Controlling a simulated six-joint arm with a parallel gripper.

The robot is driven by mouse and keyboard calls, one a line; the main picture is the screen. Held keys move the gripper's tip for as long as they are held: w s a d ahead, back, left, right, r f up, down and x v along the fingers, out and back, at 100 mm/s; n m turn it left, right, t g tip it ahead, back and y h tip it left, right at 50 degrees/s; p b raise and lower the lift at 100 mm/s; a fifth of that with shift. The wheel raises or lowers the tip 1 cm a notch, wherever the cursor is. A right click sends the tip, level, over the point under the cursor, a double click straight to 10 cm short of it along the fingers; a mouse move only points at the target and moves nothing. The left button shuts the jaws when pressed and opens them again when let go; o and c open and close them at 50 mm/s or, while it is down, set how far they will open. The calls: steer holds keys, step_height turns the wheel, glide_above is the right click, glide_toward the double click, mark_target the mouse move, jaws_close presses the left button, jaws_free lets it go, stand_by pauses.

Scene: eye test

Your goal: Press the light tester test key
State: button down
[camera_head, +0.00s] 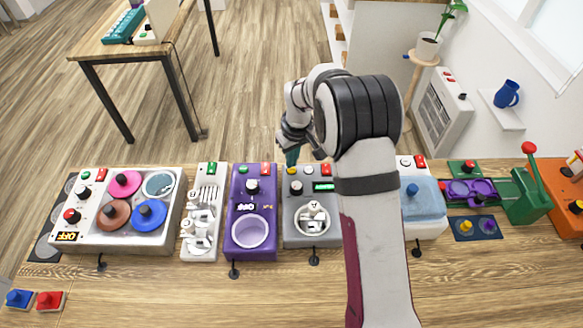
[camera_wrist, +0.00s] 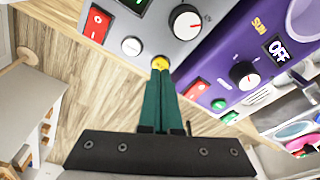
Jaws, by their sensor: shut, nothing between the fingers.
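A grey device (camera_head: 291,239) stands on the bench in the middle of the head view, with a round dish of white pieces at its front. No label naming a light tester is readable. A round yellow key (camera_wrist: 160,61) sits on its panel edge, beside a white button (camera_wrist: 131,46) and a black knob (camera_wrist: 185,22). My gripper (camera_head: 291,163) is above the device's back left corner, pointing down. Its teal fingers (camera_wrist: 160,70) are shut and empty, with tips over the yellow key and partly hiding it. I cannot tell whether they touch it.
A purple device (camera_head: 239,206) stands close on the left, with a knob (camera_wrist: 243,74). A red rocker switch (camera_wrist: 95,22) is on the grey panel. A blue-topped device (camera_head: 422,192) stands to the right, past my arm. The bench front (camera_head: 180,295) is mostly clear.

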steer(key=shift+f, duration=0.65)
stand_by(0.3)
step_height(320, 180, up, 7)
steer(key=shift+f, duration=0.1)
steer(key=shift+r, duration=0.6)
steer(key=s+d+r+m, duration=0.25)
steer(key=s+r, duration=0.25)
steer(key=s, duration=0.3)
steer(key=s+d+r+m, duration=0.2)
steer(key=s+r+m, duration=0.15)
steer(key=s, duration=0.35)
steer(key=s+m+g+y, duration=0.1)
steer(key=s+m, duration=0.4)
steer(key=s, duration=1.5)
steer(key=shift+s+d+f+m+g, duration=0.3)
steer(key=shift+s+d+f+g, duration=0.05)
steer(key=shift+d+g, duration=0.05)
